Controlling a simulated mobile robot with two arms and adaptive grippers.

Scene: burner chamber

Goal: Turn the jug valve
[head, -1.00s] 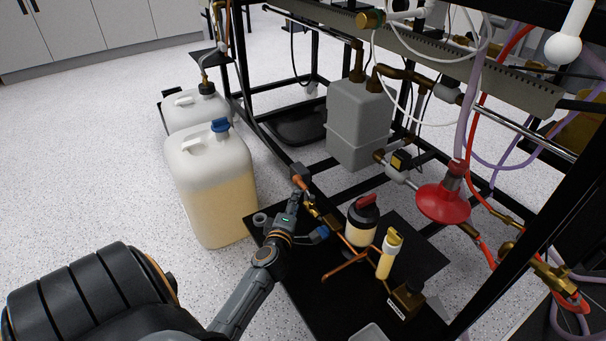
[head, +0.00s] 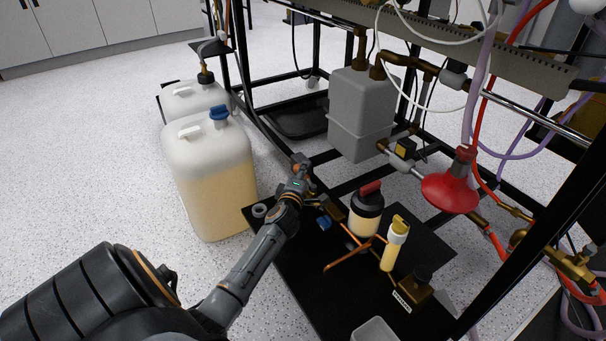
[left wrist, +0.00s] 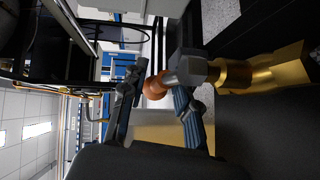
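A white jug (head: 205,165) with pale yellow liquid stands on the floor, with a blue valve or cap (head: 218,113) on top. A second white jug (head: 192,103) with a dark neck fitting stands behind it. My left gripper (head: 303,178) is right of the front jug, apart from its blue cap, at the far left corner of the black board. In the left wrist view, its fingers (left wrist: 157,98) are spread either side of a copper-coloured round piece and silver stem (left wrist: 178,78) joined to a brass fitting (left wrist: 265,75). Contact cannot be told. My right gripper is not visible.
The black board (head: 300,290) holds a red-capped container (head: 366,210), a yellow-capped tube (head: 395,245), copper pipes and a brown bottle (head: 413,289). A grey box (head: 360,115), a red funnel-like part (head: 452,190) and black frame bars surround it.

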